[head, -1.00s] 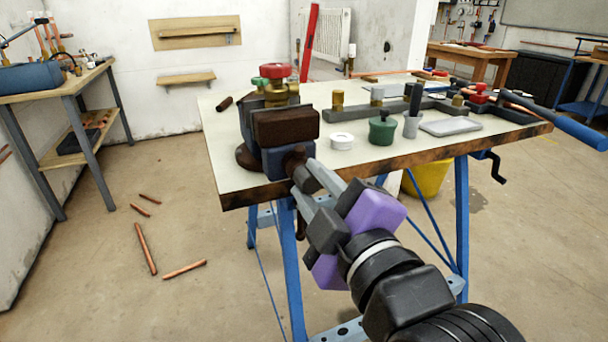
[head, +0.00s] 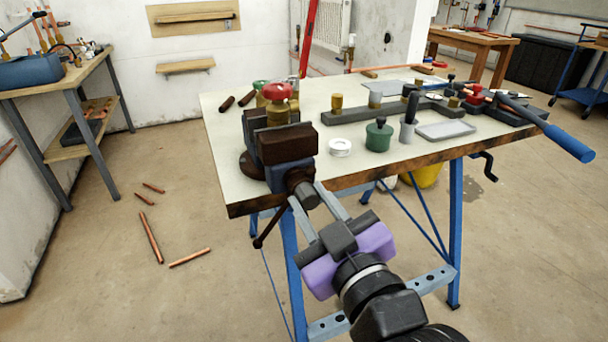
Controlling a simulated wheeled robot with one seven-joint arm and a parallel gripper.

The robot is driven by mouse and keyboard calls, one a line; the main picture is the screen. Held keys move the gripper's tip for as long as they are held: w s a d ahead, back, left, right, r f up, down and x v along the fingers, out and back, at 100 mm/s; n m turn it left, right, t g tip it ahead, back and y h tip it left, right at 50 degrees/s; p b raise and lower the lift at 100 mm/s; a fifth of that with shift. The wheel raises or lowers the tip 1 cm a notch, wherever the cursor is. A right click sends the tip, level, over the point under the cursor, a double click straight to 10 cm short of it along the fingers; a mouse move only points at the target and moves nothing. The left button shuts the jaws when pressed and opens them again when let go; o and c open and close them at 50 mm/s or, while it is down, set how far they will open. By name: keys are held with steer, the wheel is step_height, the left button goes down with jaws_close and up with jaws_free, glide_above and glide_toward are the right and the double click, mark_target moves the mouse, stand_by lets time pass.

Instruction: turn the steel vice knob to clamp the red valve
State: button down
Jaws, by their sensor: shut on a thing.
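The vice (head: 287,143) with brown jaw faces stands at the near left corner of the workbench. The red valve (head: 278,91), a red handle on a brass body, stands upright between its jaws. I cannot tell whether both jaws touch it. The steel vice knob (head: 305,194) sticks out from the vice's near side, with a dark tommy bar (head: 269,228) slanting down. My gripper (head: 306,196) has its two grey fingers either side of the knob and is shut on it. The fingertips partly hide the knob.
The workbench (head: 240,190) also holds a green-handled valve (head: 261,85) behind the red one, a white ring (head: 340,147), a green pot (head: 379,136) and a grey tray (head: 445,130). Copper pipes (head: 150,237) lie on the floor at left.

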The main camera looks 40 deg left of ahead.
steer(key=m+p, duration=0.6)
steer(key=shift+r+m, duration=0.15)
steer(key=shift+m, duration=0.15)
steer(key=m+p, duration=0.6)
steer(key=m, duration=0.1)
steer(key=m+p, duration=0.6)
steer(key=shift+d+m, duration=0.1)
steer(key=shift+m, duration=0.2)
steer(key=shift+m+p, duration=0.75)
steer(key=shift+m, duration=0.45)
steer(key=shift+f+m, duration=0.35)
steer(key=shift+m, duration=0.15)
steer(key=c, duration=1.3)
jaws_free()
steer(key=shift+r, duration=0.1)
